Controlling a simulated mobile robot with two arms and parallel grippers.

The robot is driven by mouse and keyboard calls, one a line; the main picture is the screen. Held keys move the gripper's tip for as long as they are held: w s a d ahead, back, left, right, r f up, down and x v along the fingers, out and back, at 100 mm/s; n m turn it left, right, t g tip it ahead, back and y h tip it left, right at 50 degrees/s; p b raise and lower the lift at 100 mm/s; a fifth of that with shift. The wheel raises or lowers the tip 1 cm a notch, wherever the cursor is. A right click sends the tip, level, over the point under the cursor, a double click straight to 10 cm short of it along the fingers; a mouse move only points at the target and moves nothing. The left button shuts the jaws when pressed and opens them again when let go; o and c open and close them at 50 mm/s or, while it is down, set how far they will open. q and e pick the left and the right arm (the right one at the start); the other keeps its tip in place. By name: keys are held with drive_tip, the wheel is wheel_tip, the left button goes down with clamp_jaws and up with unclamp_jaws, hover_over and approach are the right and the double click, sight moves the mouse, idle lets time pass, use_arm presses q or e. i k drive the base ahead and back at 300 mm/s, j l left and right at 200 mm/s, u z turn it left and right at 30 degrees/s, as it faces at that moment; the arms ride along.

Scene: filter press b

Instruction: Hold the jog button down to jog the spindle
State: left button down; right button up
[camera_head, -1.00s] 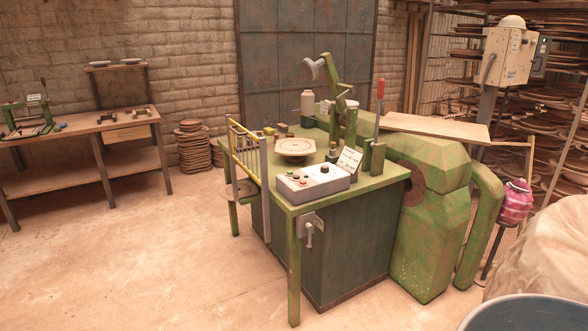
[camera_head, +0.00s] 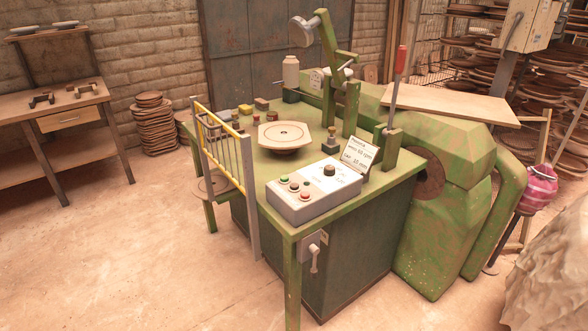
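A grey control box (camera_head: 312,196) sits on the near edge of the green machine table. The labels are too small to read, so I cannot tell which is the jog button. Behind the box, a pale round plate (camera_head: 284,135) with a ring and a centre mark sits on the table, apparently over the spindle, which is hidden. Neither of my grippers is in view.
A yellow-barred guard (camera_head: 223,147) stands along the table's left edge. A written card (camera_head: 358,160) and a red-handled lever (camera_head: 399,75) stand right of the box. A switch with a handle (camera_head: 312,257) is on the front. The floor (camera_head: 130,260) at left is clear.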

sight(294, 186)
drive_tip(key=i+l, duration=0.45)
drive_tip(key=i, duration=0.15)
drive_tip(key=i+l, duration=0.5)
drive_tip(key=i+z, duration=0.05)
drive_tip(key=i, duration=0.05)
